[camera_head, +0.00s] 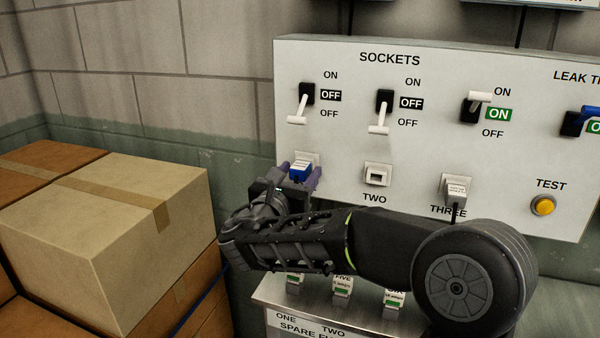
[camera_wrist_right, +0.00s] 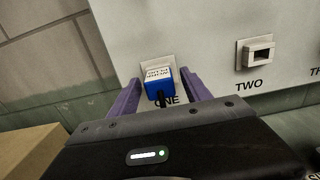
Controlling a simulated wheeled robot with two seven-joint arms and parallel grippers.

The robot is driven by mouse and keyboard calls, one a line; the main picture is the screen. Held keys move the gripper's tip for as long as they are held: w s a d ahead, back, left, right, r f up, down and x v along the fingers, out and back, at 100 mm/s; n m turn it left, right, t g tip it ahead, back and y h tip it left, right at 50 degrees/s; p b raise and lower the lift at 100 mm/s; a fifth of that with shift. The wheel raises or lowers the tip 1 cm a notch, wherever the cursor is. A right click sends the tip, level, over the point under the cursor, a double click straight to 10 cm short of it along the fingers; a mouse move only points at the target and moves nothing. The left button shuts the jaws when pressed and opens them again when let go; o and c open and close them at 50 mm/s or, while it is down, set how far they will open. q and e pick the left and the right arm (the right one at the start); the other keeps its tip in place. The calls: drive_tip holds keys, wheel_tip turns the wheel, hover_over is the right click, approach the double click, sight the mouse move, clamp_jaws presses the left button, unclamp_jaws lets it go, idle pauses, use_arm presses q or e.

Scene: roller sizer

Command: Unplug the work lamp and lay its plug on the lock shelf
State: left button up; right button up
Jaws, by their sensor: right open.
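A blue plug (camera_head: 301,170) with a white label sits in socket one (camera_head: 307,157) at the lower left of the white sockets panel (camera_head: 340,60). In the right wrist view the same blue plug (camera_wrist_right: 158,84) lies between the two purple fingers, with a gap on each side. My right gripper (camera_head: 299,173) is open around the plug. The switch (camera_head: 301,104) above socket one has its lever down, by OFF. The lamp itself and most of the plug's cord are not in view. My left gripper is not in view.
Socket two (camera_head: 377,174) is empty. A spare fuse shelf (camera_head: 285,318) with several labelled pieces is below. Cardboard boxes (camera_head: 150,235) stand at the left. A yellow TEST button (camera_head: 543,206) is at the right.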

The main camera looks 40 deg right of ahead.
sight(296, 176)
clamp_jaws()
idle(0.7)
drive_tip(key=shift+a, duration=0.15)
idle(0.3)
drive_tip(key=shift+v, duration=1.4)
drive_tip(key=shift+s+a+b, duration=0.25)
drive_tip(key=shift+a+b, duration=0.1)
drive_tip(key=shift+b, duration=1.3)
drive_tip(key=shift+b+v, duration=1.05)
drive_tip(key=shift+b, duration=1.55)
